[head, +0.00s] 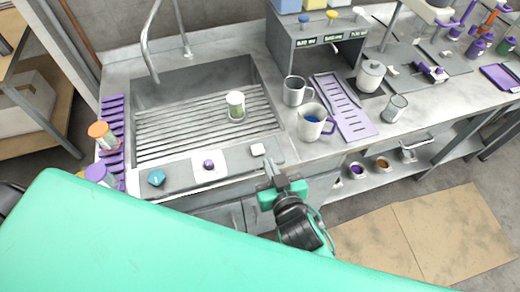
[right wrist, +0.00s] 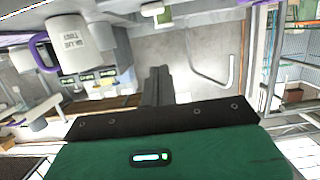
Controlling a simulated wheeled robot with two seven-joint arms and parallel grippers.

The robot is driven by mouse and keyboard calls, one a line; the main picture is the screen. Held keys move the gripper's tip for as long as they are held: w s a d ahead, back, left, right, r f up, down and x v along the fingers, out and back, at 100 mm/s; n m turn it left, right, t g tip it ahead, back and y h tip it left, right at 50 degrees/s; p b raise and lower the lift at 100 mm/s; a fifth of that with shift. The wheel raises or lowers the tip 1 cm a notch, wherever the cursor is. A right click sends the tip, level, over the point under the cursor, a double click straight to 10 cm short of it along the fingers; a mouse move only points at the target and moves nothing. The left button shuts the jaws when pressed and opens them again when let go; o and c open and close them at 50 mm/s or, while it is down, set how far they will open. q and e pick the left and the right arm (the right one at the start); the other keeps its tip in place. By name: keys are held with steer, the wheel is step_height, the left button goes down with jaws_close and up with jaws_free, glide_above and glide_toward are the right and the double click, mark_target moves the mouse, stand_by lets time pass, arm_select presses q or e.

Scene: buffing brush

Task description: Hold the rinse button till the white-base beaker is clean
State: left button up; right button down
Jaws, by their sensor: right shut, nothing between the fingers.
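A beaker (head: 236,105) with a white end uppermost and a greenish lower part stands on the slatted floor of the sink (head: 180,128). On the sink's front ledge are a teal knob (head: 156,178), a purple button on a white plate (head: 208,165) and a white button (head: 257,150). Which one is the rinse button cannot be read. My right gripper (head: 268,168) is shut and empty, its tips just in front of and below the white button, seemingly apart from it. Its closed fingers (right wrist: 158,85) also show in the right wrist view. My left gripper is out of view.
A faucet (head: 150,45) arches over the sink. Two mugs (head: 295,92) (head: 312,122), a purple slotted tray (head: 345,108) and a glass beaker (head: 395,108) stand right of the sink. Orange- and purple-capped jars (head: 100,132) stand left. A lettered mug (right wrist: 70,45) shows in the wrist view.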

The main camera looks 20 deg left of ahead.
steer(key=p, duration=0.3)
glide_above(259, 158)
step_height(259, 158, down, 2)
steer(key=shift+w, duration=0.1)
step_height(259, 158, down, 3)
steer(key=shift+r, duration=0.1)
steer(key=shift+f, duration=0.75)
